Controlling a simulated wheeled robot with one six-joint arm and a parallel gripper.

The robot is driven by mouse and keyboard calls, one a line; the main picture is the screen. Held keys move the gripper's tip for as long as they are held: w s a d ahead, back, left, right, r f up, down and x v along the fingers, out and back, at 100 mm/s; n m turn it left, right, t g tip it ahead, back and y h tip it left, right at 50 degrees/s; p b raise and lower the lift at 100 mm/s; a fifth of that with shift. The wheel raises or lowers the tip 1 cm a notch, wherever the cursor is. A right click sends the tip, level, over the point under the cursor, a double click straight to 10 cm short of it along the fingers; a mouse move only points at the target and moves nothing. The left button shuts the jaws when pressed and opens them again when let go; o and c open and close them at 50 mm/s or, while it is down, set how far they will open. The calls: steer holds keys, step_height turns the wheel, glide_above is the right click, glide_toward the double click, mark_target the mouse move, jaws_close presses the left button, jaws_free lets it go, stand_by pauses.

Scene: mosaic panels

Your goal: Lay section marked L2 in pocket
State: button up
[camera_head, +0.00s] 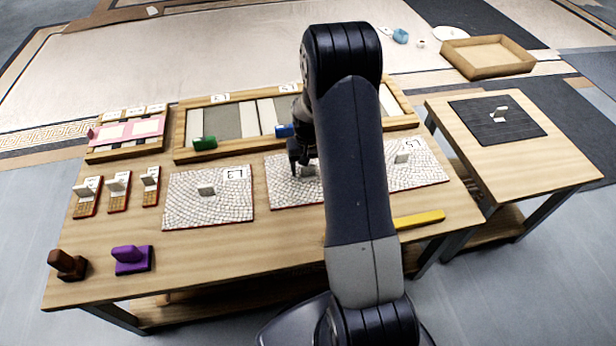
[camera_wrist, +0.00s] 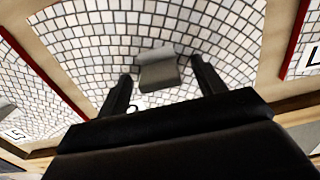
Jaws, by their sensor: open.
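Three white mosaic sections with small upright grips lie in a row on the wooden table. The middle section (camera_head: 285,192) is partly behind my arm, and no label on it shows. The left section (camera_head: 205,210) has a label that looks like L3; the right section's (camera_head: 425,175) label is hard to read. My gripper (camera_head: 303,165) is low over the middle section. In the wrist view, its open fingers (camera_wrist: 165,86) stand either side of that section's grey grip (camera_wrist: 158,70), with gaps showing. The wooden frame with pockets (camera_head: 183,135) is behind the sections.
A yellow bar (camera_head: 419,219), purple block (camera_head: 131,257) and brown stamp (camera_head: 67,264) lie nearer the front. A side table (camera_head: 540,165) holds a dark mat (camera_head: 510,130).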

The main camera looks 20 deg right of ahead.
steer(key=shift+r, duration=0.1)
jaws_close()
stand_by(0.5)
